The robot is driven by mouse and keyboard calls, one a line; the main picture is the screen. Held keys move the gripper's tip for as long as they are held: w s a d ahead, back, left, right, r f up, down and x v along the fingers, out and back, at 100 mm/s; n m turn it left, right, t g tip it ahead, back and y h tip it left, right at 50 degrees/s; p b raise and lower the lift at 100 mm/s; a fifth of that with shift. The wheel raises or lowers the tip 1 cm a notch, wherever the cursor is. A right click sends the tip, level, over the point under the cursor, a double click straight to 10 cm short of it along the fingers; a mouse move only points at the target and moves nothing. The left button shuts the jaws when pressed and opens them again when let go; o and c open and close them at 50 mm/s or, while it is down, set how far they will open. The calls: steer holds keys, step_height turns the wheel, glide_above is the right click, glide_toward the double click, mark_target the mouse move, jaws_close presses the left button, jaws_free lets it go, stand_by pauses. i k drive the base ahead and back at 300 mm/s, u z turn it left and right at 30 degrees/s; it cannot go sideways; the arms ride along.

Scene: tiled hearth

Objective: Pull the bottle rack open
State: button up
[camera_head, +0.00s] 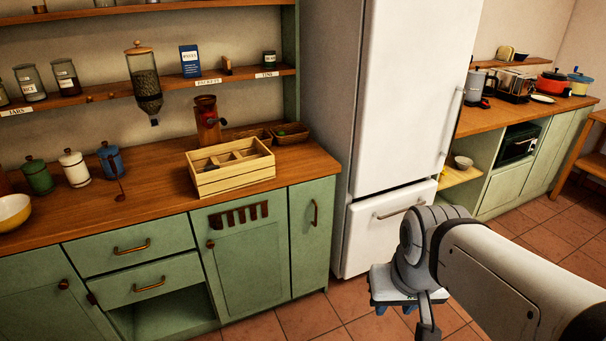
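A narrow green front (310,237) with an upright brown handle (315,212) stands at the right end of the green counter, beside the fridge. It looks like the bottle rack's front, and it sits flush with the cabinet, closed. No bottles show. My gripper (396,309) hangs low in front of the fridge, to the right of the narrow front and apart from its handle. Small blue parts show under it, but my own wrist hides most of the fingers. I cannot tell whether they are open or shut.
The white fridge (410,90) has a lower drawer with a horizontal handle (400,209). A slatted cabinet door (246,265) and drawers (130,248) lie left of the narrow front. A wooden crate (232,178) stands on the counter. The tiled floor (308,316) in front is clear.

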mark_target(309, 203)
steer(key=u, duration=0.05)
steer(key=i, duration=1)
steer(key=u, duration=0.2)
